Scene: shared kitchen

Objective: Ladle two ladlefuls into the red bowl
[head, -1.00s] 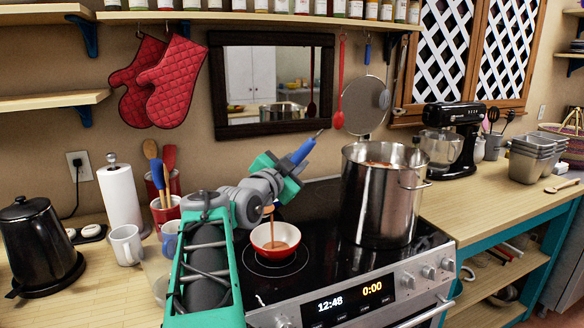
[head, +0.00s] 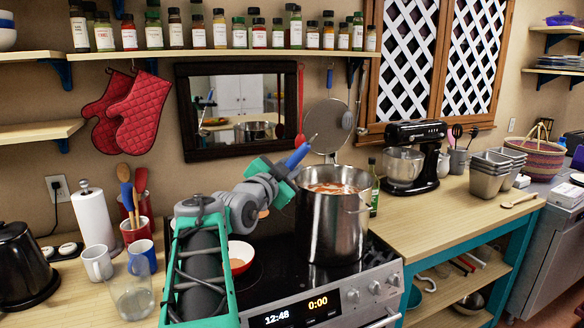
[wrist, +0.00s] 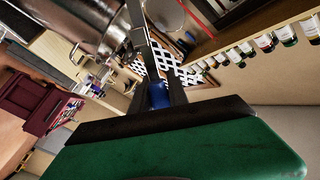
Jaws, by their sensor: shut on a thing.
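My gripper (head: 284,170) is shut on the blue handle of the ladle (head: 297,155), beside the upper left of the pot. In the wrist view the ladle's blue handle (wrist: 157,95) and metal shaft lead away from my gripper. The ladle's cup is not clearly visible; a small tan patch shows below my gripper. The red bowl (head: 243,266), white inside, sits on the stove below, partly hidden by my arm. Some brown soup shows in it. The tall steel pot (head: 333,232) stands right of the bowl, with reddish soup (head: 335,188) near its rim.
A clear glass jar (head: 131,292), mugs (head: 98,262) and a paper towel roll (head: 93,218) stand left of the stove. A green bottle (head: 373,195) and a black mixer (head: 412,155) stand right of the pot. The right counter front is clear.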

